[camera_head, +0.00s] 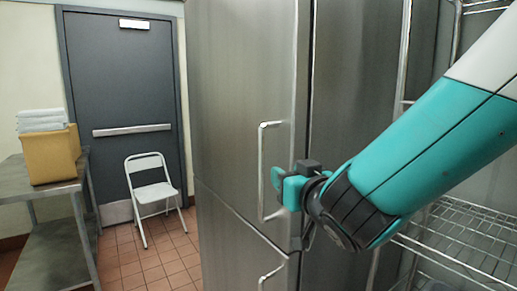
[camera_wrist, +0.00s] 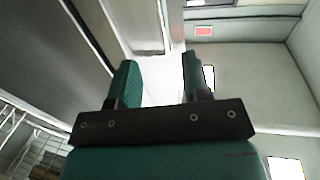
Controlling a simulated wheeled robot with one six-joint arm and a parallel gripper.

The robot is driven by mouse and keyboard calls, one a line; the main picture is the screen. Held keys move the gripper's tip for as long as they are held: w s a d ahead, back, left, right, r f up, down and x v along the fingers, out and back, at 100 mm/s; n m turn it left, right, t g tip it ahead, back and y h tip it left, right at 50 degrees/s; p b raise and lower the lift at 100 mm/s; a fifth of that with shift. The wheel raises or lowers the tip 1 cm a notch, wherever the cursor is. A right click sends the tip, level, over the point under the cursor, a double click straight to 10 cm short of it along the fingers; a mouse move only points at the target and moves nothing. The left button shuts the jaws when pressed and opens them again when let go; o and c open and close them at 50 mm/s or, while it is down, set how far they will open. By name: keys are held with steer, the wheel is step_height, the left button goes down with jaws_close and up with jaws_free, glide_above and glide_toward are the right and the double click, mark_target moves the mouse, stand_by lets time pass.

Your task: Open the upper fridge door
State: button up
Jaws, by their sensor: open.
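The upper fridge door (camera_head: 235,75) is a tall stainless steel panel in the head view and looks shut. Its long vertical bar handle (camera_head: 261,160) is near the door's right edge. My gripper (camera_head: 283,184) is open, with teal fingers, just right of the handle's lower half in the picture. A narrow gap shows between the fingers and the bar, and nothing is seen held. In the wrist view my two fingers (camera_wrist: 160,82) stand apart; I cannot clearly make out the handle between them.
A lower fridge door (camera_head: 225,240) with its own handle (camera_head: 268,279) is below. A white folding chair (camera_head: 152,190) stands left of the fridge, before a dark grey door (camera_head: 125,80). A steel table (camera_head: 40,195) holds a tan bin (camera_head: 50,155). Wire shelving (camera_head: 465,235) is at right.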

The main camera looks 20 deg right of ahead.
mark_target(263, 160)
steer(key=w+p, duration=0.4)
steer(key=p, duration=0.1)
steer(key=w+a+p, duration=0.1)
steer(key=w+p, duration=0.9)
steer(key=shift+a+r, duration=0.25)
steer(key=shift+a, duration=0.15)
steer(key=shift+w+a+f+p, duration=0.1)
steer(key=shift+w+f+p, duration=0.15)
steer(key=shift+w+p, duration=0.55)
jaws_close()
steer(key=shift+f, duration=0.1)
